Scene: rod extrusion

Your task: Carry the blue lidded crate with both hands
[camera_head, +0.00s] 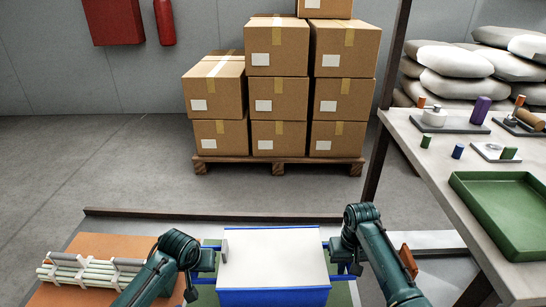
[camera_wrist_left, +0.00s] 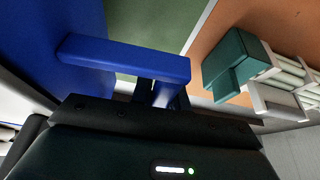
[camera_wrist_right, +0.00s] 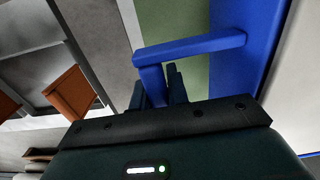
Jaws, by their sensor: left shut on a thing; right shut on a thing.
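The blue crate (camera_head: 273,297) with its white lid (camera_head: 272,257) is at the bottom centre of the head view, between my two arms. A blue handle sticks out on each side. My left gripper (camera_wrist_left: 162,95) is shut on the crate's left handle (camera_wrist_left: 120,58), with the blue crate wall (camera_wrist_left: 70,22) beside it. My right gripper (camera_wrist_right: 160,88) is shut on the right handle (camera_wrist_right: 190,46), beside the crate wall (camera_wrist_right: 250,45). The lid lies flat on the crate and looks level. The crate's underside is hidden, so I cannot tell whether it touches a surface.
A workbench (camera_head: 440,165) with a green tray (camera_head: 505,212) and small parts stands at the right. Cartons (camera_head: 280,95) are stacked on a pallet (camera_head: 275,163) ahead. White rods (camera_head: 90,272) lie on an orange surface at lower left. The floor (camera_head: 90,170) between is mostly clear.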

